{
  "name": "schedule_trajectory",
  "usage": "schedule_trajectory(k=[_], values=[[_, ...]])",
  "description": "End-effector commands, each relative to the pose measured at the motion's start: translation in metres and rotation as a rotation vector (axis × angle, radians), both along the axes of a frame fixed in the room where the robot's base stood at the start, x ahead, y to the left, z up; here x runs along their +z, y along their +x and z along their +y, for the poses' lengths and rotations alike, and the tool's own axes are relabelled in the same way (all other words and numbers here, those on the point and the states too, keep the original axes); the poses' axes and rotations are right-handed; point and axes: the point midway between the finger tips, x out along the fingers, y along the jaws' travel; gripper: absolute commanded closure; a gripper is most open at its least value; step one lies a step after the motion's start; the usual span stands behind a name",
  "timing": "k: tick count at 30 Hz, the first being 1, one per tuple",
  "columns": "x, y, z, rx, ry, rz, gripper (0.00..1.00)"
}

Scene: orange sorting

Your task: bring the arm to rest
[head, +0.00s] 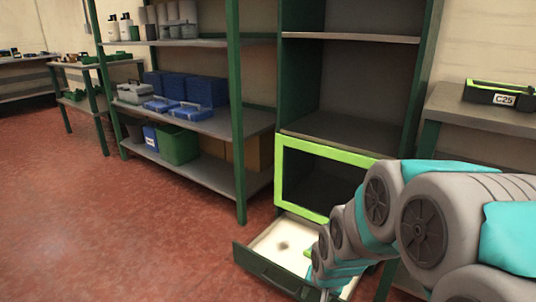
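My arm, grey with teal sections, comes in from the right in the head view and reaches down and to the left. Its far end, where my gripper (325,292) is, sits low at the bottom edge of the picture, in front of an open drawer (262,272). The fingers are too small and cut off to tell whether they are open or shut, or whether they hold anything. The drawer is dark green outside with a pale inner floor, and a small dark mark shows on it. My arm hides its right part.
Above the drawer is a bright green-framed compartment (279,180) with a dark inside, in a tall shelf unit (350,37). A shelf rack (237,110) with several bins stands left of it. A side table (478,110) carries a bin labelled C25 (499,96). Red floor (110,220) is clear at left.

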Motion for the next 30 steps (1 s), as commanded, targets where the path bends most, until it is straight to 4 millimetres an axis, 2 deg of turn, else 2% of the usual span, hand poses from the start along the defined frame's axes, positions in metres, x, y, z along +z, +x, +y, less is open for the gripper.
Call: schedule_trajectory(k=[1, 9, 15, 18, 21, 23, 30], values=[[0.018, -0.016, -0.004, 0.025, -0.017, 0.021, 0.53], [0.076, -0.127, -0.024, 0.193, -0.087, 0.223, 0.53], [0.111, -0.208, -0.032, 0.306, -0.099, 0.361, 0.53], [0.122, -0.237, -0.033, 0.348, -0.096, 0.406, 0.53], [0.128, -0.256, -0.034, 0.375, -0.092, 0.441, 0.53], [0.13, -0.261, -0.034, 0.382, -0.091, 0.449, 0.53], [0.131, -0.265, -0.034, 0.388, -0.089, 0.456, 0.53]])
